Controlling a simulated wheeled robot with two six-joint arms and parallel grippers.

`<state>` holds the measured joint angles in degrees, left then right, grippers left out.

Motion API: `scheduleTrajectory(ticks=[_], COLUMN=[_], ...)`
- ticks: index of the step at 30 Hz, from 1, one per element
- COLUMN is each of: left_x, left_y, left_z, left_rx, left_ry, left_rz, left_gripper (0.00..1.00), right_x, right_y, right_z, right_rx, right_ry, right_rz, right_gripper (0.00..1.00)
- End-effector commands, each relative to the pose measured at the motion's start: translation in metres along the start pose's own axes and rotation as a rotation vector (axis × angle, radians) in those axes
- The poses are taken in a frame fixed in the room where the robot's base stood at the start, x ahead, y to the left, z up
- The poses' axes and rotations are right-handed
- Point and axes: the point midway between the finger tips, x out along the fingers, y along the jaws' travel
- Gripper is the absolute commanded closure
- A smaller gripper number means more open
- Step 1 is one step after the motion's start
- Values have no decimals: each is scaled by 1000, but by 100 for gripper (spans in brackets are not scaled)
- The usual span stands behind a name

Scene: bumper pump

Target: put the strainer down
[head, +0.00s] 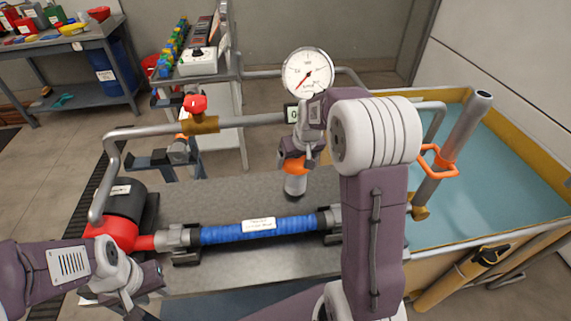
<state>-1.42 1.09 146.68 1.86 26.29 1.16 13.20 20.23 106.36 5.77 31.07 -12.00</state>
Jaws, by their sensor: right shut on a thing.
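The strainer (295,185) looks like a short grey metal cylinder with an orange collar. My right gripper (298,158) is shut on it from above, and my arm partly covers the view of the jaws. The strainer is upright, with its dark lower end at or just over the grey bench top (220,192), behind the blue hose. I cannot tell whether it touches the bench. My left gripper (142,290) is at the lower left, in front of the red pump, apart from the strainer. Its fingers are not clear enough to judge.
A blue hose (226,232) in grey clamps runs along the bench from the red and black pump (115,225). A pipe with a red-handled valve (195,105) and a round gauge (308,73) stands behind. A water tank (510,165) is at right. Bench left of the strainer is clear.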

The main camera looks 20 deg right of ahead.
Motion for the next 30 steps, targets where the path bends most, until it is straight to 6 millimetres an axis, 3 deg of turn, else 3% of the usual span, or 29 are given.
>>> scheduleTrajectory(ticks=[2, 7, 10, 21, 22, 23, 30], left_x=[0, -1, 4, 6, 6, 5, 4], left_y=[0, 0, 0, 0, 0, 0, 0], left_z=[0, 0, 0, 1, 1, 1, 0], left_rx=[0, 0, 0, 0, 0, 0, 0], left_ry=[0, 0, 0, 0, 0, 0, 0], left_rz=[0, 0, 0, 0, 0, 0, 0], left_gripper=[65, 65, 65, 65, 65, 65, 65], right_x=[0, 2, 16, 20, 20, 19, 18], right_y=[-4, -38, -34, -33, -33, -33, -33], right_z=[-1, -6, 1, 2, 3, 3, 2], right_rx=[-3, -7, 0, 0, 0, 0, 0], right_ry=[1, 2, -1, 1, 0, 0, 0], right_rz=[0, -2, 0, 0, 0, 0, 0], right_gripper=[66, 66, 66, 66, 11, 3, 0])
